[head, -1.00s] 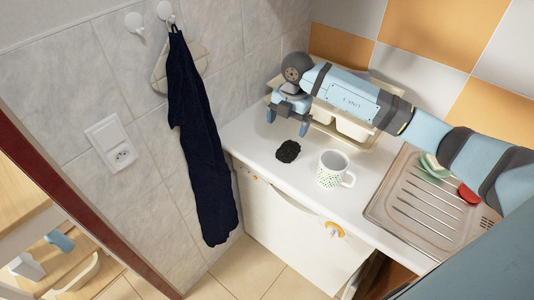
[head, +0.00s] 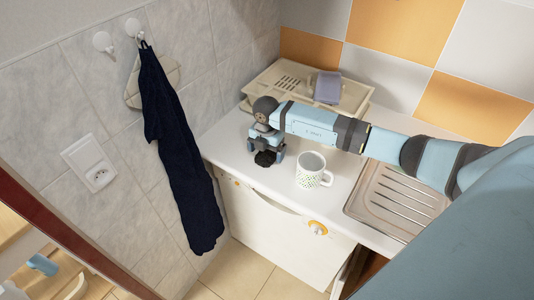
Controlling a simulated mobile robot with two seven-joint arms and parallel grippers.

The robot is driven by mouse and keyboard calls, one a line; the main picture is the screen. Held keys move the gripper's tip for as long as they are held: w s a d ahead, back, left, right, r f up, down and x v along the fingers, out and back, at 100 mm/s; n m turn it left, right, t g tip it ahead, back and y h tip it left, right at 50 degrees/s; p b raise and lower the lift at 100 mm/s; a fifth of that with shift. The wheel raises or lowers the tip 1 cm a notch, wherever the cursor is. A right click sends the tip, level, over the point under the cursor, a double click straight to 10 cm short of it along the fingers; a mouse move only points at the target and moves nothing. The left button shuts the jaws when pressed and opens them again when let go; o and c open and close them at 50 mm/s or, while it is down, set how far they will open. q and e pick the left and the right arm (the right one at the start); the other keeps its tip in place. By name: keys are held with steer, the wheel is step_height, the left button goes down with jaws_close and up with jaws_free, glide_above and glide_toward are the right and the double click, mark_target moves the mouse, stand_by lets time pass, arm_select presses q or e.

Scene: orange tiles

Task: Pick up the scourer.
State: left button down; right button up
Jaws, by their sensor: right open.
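The scourer (head: 264,159) is a small dark, rough pad lying on the white counter (head: 232,150) near its left end. My right gripper (head: 266,150) points down directly over the scourer, with its fingers close around or just above it. The gripper is open. The fingers partly hide the scourer, and I cannot tell whether they touch it. My left gripper is not in view.
A white patterned mug (head: 311,170) stands just right of the scourer. Behind my arm is a beige dish rack (head: 285,80) holding a grey-blue item (head: 328,87). A ridged metal drainboard (head: 395,205) lies to the right. A dark blue towel (head: 182,150) hangs on the left wall.

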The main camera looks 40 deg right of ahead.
steer(key=shift+f, duration=0.75)
steer(key=c, duration=1)
steer(key=shift+r, duration=0.1)
